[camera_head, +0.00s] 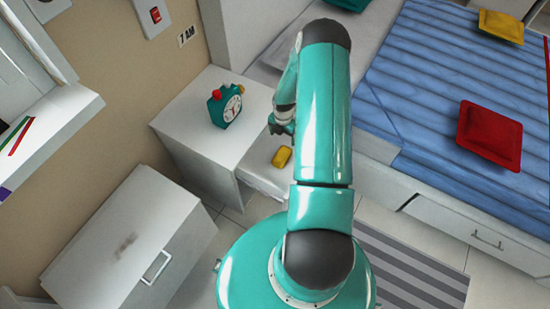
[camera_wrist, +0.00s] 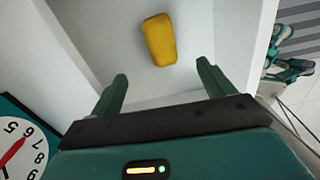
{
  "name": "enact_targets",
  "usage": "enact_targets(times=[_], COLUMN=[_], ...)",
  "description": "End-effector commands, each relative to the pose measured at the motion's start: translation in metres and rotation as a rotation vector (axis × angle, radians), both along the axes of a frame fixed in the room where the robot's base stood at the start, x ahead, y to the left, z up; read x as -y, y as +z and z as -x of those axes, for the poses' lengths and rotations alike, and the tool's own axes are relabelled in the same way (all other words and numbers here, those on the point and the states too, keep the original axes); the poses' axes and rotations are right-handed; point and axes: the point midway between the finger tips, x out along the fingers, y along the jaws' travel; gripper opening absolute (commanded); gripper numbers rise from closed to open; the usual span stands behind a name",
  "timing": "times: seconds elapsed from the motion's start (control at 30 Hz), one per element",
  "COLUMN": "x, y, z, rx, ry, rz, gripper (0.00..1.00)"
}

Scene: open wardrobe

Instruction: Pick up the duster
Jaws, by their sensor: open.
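The duster appears to be a yellow block with rounded edges (camera_head: 282,157). It lies in the open white drawer (camera_head: 262,183) of the nightstand. In the wrist view the duster (camera_wrist: 160,40) lies on the drawer floor, beyond my fingertips and roughly centred between them. My gripper (camera_wrist: 161,73) is open and empty, with its two green fingers pointing toward the drawer. In the head view my gripper (camera_head: 280,124) is above the drawer, partly hidden by my arm. It does not touch the duster.
A teal alarm clock (camera_head: 226,106) stands on the nightstand (camera_head: 190,122), and shows close by at left in the wrist view (camera_wrist: 20,150). A bed with blue covers (camera_head: 420,80) is at right. A white cabinet with a dark smudge (camera_head: 125,250) is at lower left.

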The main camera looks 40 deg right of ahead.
Motion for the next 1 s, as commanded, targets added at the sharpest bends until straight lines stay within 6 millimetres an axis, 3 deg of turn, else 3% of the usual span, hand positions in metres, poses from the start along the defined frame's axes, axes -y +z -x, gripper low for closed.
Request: enact_targets(times=[0.27,0.6,0.83,1.0], x=[0.005,0.006,0.005,0.004], y=[-0.031,-0.091,-0.108,-0.133], z=[0.008,0.008,0.008,0.009], rx=[-0.003,-0.002,-0.003,-0.003], ry=[0.022,0.017,0.020,0.021], rz=[-0.012,-0.011,-0.011,-0.011], gripper=[0.81,0.81,0.81,0.81])
